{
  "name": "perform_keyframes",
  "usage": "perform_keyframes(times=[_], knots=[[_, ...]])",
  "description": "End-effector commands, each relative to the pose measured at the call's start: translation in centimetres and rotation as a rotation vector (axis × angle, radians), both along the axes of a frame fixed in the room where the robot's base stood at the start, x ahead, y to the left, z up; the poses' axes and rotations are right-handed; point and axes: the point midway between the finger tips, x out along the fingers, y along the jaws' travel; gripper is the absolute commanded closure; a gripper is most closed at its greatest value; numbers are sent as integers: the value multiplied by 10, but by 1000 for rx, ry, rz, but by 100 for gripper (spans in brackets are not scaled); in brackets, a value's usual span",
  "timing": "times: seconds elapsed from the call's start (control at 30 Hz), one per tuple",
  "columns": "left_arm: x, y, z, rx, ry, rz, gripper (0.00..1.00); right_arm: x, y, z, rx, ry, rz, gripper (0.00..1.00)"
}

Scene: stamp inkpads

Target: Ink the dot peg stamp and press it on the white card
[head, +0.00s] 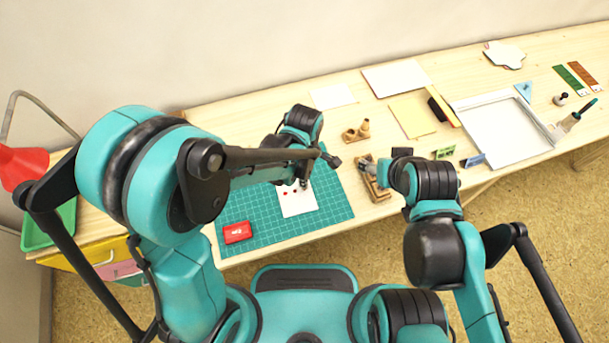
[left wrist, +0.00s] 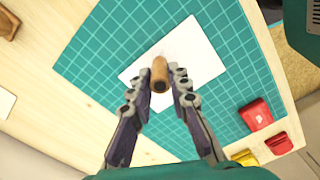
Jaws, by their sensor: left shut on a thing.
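The white card (head: 298,203) lies on the green cutting mat (head: 333,205); small red marks show near its upper edge in the head view. My left gripper (head: 303,182) is over the card. In the left wrist view, my left gripper (left wrist: 160,88) is shut on the wooden peg stamp (left wrist: 159,72), with the card (left wrist: 203,50) behind it. Whether the stamp touches the card is unclear, and its inked face is hidden. A red inkpad (head: 237,232) sits at the mat's lower left.
The wooden block (head: 376,188) stands right of the mat. A wooden holder with pegs (head: 356,133) is behind the mat. A red lamp (head: 22,165) stands at the left.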

Motion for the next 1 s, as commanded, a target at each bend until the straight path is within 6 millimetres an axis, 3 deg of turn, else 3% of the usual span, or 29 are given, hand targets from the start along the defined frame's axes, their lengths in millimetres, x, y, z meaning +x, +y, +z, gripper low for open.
perform_keyframes(times=[0.23, 0.8, 1.0], knots=[[0, 0, 7, 0, 0, 0, 100, 0, 0, 5, 0, 0, 0, 35], [0, 0, 54, 0, 0, 0, 100, 0, 0, 42, 0, 0, 0, 35], [0, 0, 55, 0, 0, 0, 100, 0, 0, 43, 0, 0, 0, 35]])
